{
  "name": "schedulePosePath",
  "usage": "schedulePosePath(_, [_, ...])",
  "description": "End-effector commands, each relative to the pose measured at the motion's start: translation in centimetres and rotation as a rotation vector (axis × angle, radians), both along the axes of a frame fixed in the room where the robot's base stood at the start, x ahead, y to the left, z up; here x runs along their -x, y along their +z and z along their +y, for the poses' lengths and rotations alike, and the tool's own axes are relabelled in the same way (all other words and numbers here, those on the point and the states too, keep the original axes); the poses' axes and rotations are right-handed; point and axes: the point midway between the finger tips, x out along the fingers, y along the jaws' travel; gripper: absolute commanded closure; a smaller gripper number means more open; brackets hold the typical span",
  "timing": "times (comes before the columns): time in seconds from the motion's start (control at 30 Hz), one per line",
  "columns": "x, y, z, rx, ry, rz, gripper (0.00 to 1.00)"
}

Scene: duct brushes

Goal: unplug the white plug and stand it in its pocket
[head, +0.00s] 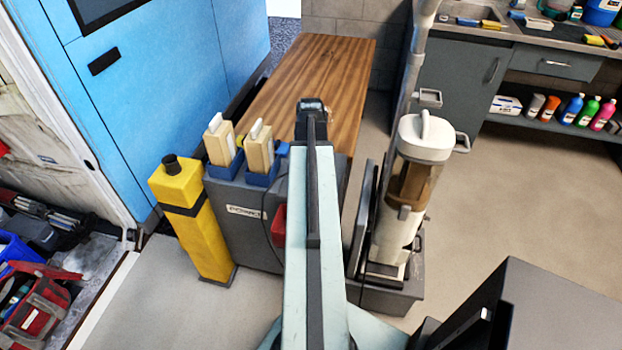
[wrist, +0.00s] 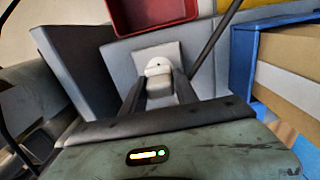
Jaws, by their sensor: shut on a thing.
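The white plug (wrist: 158,68) sits in front of a pale square plate (wrist: 135,60) on a grey surface in the wrist view. My gripper (wrist: 159,88) has its two dark fingers on either side of the plug and is shut on it. Whether the plug's pins are in the plate is hidden. A red pocket (wrist: 150,14) is above the plate in the wrist view; part of a red holder (head: 279,226) also shows beside my arm in the head view. My arm hides the plug and gripper in the head view.
A grey cabinet (head: 228,232) carries blue holders (head: 262,179) with cream blocks in them. A yellow post (head: 203,228) stands left of it and a vacuum-like machine (head: 396,235) right. A dark cable (wrist: 217,42) runs near the plate. Open floor (head: 490,200) lies at right.

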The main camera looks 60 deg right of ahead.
Motion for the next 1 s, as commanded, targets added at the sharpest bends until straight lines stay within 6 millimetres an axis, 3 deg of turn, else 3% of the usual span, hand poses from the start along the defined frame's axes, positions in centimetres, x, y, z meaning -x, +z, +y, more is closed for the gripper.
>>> schedulePosePath(0.63, [0.0, 2.8, 0.0, 0.0, -0.001, 0.0, 1.0])
schedulePosePath(1.0, [0.1, 2.9, 0.0, 0.0, -0.001, 0.0, 1.0])
